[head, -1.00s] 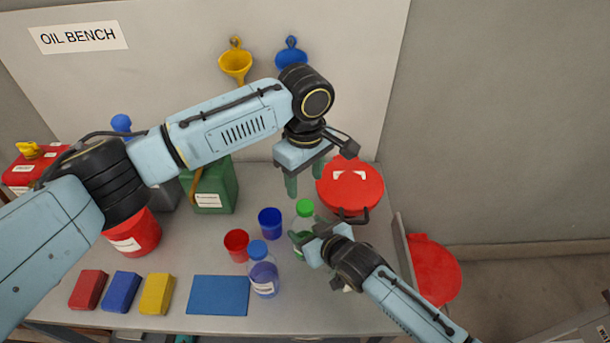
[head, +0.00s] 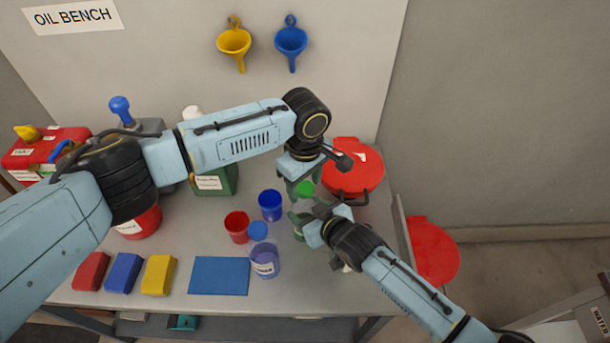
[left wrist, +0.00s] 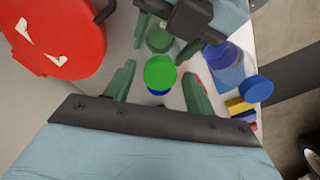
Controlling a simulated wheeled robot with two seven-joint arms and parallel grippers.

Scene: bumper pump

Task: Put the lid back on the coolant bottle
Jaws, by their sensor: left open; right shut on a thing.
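A clear bottle with green contents (head: 299,230) stands upright on the bench. Its green lid (head: 306,188) appears seated on top; the neck is mostly hidden. My right gripper (head: 303,222) is shut around the bottle body. My left gripper (head: 304,185) is open, pointing down, with its fingers on either side of the lid. In the left wrist view the lid (left wrist: 160,73) lies between the open fingers (left wrist: 158,88), with a gap to each. The green bottle body (left wrist: 160,40) shows beyond it, between the right gripper's fingers.
A blue-capped bottle (head: 265,262), a blue cup (head: 270,206) and a red cup (head: 237,226) stand left of the bottle. A red round container (head: 365,175) is close behind on the right. A blue mat (head: 219,277) and coloured blocks (head: 157,275) lie at front left.

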